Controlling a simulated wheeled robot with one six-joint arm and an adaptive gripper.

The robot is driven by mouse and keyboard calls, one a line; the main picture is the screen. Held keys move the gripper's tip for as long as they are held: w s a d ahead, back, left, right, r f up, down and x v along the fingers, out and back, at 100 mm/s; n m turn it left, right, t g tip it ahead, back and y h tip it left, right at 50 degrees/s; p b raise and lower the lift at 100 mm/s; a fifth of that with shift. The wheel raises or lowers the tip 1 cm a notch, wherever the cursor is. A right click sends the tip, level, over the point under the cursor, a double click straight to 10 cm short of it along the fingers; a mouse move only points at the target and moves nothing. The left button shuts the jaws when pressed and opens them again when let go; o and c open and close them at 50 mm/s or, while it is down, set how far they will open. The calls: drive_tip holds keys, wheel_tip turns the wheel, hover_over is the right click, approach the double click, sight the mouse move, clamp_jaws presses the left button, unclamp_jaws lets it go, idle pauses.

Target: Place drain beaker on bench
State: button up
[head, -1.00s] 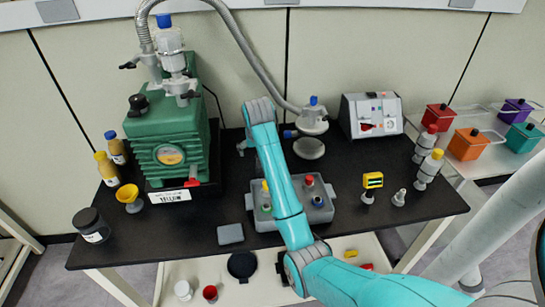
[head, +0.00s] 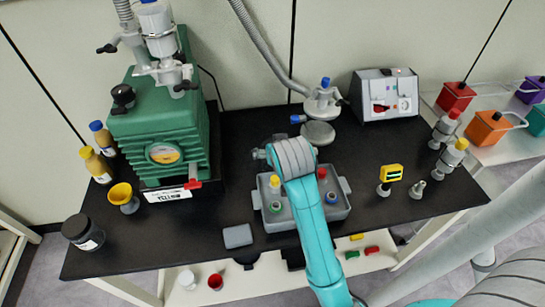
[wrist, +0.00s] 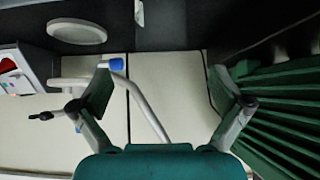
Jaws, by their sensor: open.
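No vessel in view is clearly marked as the drain beaker. A white cup (head: 187,279) and a red cup (head: 215,281) stand on the lower shelf below the bench's front edge; I cannot tell if either is the drain beaker. The black bench top (head: 340,227) spans the head view. My gripper (head: 262,154) is above the bench, behind the grey tray and right of the green pump, partly hidden by my wrist. In the wrist view my gripper (wrist: 160,80) has its fingers wide apart with nothing between them.
The green pump (head: 165,120) fills the bench's left part. The grey tray (head: 335,205) with several capped vials is at the middle. A round plate (head: 318,133) under a valve and hose, and a control box (head: 387,95), stand behind.

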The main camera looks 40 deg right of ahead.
drive_tip(key=shift+x, duration=3.7)
drive_tip(key=shift+r, duration=0.1)
drive_tip(key=c, duration=1.8)
wheel_tip(320, 180, up, 10)
